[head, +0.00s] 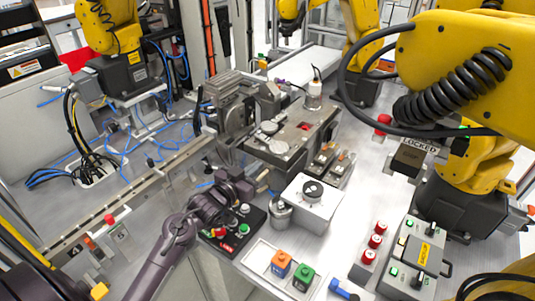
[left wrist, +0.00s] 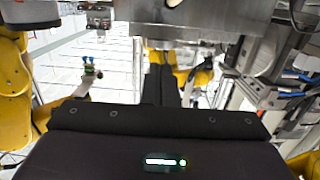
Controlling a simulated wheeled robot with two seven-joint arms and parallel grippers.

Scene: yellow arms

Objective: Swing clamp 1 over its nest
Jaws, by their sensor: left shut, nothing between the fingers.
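The metal fixture (head: 290,158) stands at the centre of the head view, with round grey pads and small clamp parts on top. I cannot tell which part is clamp 1 or which is its nest. My left gripper (head: 258,183) is shut and empty, just in front of the fixture's lower left side. In the left wrist view its dark fingers (left wrist: 172,85) point forward, below a grey metal block (left wrist: 195,18). Whether the fingers touch the fixture is unclear. My right gripper is not in view.
A white box with a black knob (head: 308,204) and a metal cup (head: 280,215) stand in front of the fixture. A black button box (head: 232,232) is beside my left arm. Orange (head: 281,263) and green (head: 303,276) blocks sit in a tray. Yellow arms (head: 455,65) crowd the right.

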